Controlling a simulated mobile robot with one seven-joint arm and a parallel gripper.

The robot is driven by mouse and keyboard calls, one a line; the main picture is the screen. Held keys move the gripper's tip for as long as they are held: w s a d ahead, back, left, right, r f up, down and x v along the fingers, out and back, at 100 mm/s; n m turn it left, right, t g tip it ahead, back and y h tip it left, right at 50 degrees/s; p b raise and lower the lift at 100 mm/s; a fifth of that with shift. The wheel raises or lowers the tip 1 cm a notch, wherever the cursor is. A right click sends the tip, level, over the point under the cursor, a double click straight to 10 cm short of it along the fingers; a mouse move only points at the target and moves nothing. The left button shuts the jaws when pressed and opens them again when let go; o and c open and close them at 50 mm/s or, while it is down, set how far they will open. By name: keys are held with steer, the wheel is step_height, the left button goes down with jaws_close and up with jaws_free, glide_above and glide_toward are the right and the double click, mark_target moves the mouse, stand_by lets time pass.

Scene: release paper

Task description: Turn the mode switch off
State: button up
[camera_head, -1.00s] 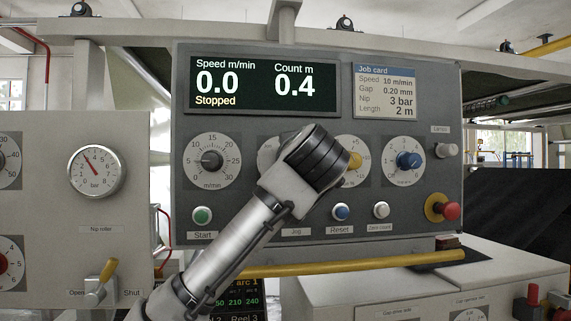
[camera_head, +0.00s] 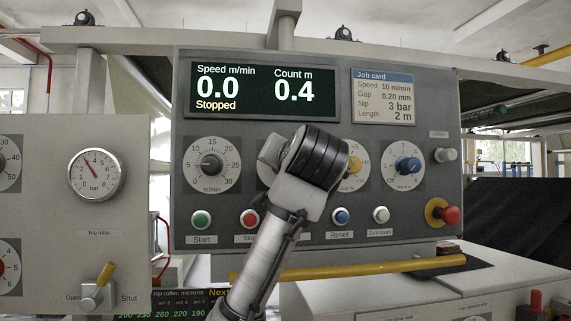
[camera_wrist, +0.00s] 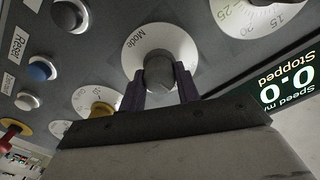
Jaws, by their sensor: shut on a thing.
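The mode switch (camera_wrist: 160,70) is a dark grey knob on a white round plate marked "Mode", near the top middle of the wrist view. My gripper (camera_wrist: 163,88) has its two dark fingers on either side of the knob, shut on it. In the head view my wrist hides most of the mode switch, and only the left edge of its white plate shows. The fingertips are hidden there too. Which position the knob points to cannot be read.
The control panel (camera_head: 222,130) carries a speed dial (camera_head: 209,165), a blue dial (camera_head: 407,165) and a display (camera_head: 262,92) reading "Stopped". A row of push buttons, including a green one (camera_head: 201,219), lies below. A red stop button (camera_head: 450,215) sits at the lower right.

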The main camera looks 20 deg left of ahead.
steer(key=shift+m, duration=0.6)
steer(key=o, duration=1)
steer(key=shift+s+d, duration=0.1)
steer(key=b+v, duration=0.4)
steer(key=v, duration=0.9)
steer(key=shift+s+d+b, duration=0.2)
steer(key=shift+s+b, duration=0.05)
steer(key=shift+b, duration=0.1)
